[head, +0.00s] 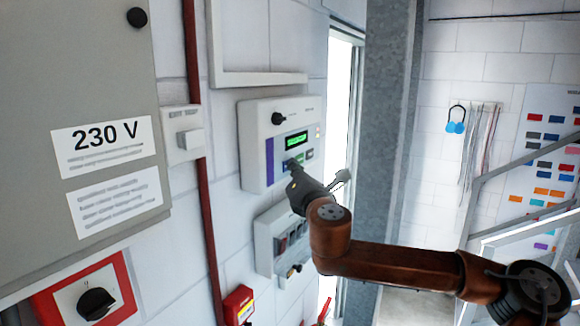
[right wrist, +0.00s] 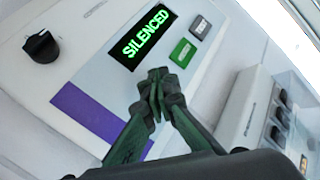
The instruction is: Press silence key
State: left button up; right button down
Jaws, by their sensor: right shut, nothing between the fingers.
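The white alarm panel (head: 255,125) hangs on the wall in the middle of the head view. Its lit display (right wrist: 142,37) reads "SILENCED" in green in the right wrist view. My right gripper (right wrist: 158,78) is shut and empty, its fingertips at the panel face just below the display. A green key (right wrist: 182,52) and a dark grey key (right wrist: 199,27) show to the right of the fingertips. Whatever lies directly under the fingertips is hidden, so I cannot tell which key they touch. My left gripper is not in view.
A black knob (right wrist: 42,47) sits left of the display. A box with dark switches (head: 265,240) is mounted below the panel. A grey "230 V" cabinet (head: 85,65) and a red pipe (head: 205,200) are to the left; a metal column (head: 385,110) stands right.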

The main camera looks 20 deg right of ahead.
jog(key=shift+s+d, duration=0.25)
jog(key=shift+s, duration=0.05)
jog(key=s+d, duration=0.1)
jog(key=s, duration=0.1)
jog(key=s+d, duration=0.2)
jog(key=shift+s+d+b, duration=0.3)
dwell(0.4)
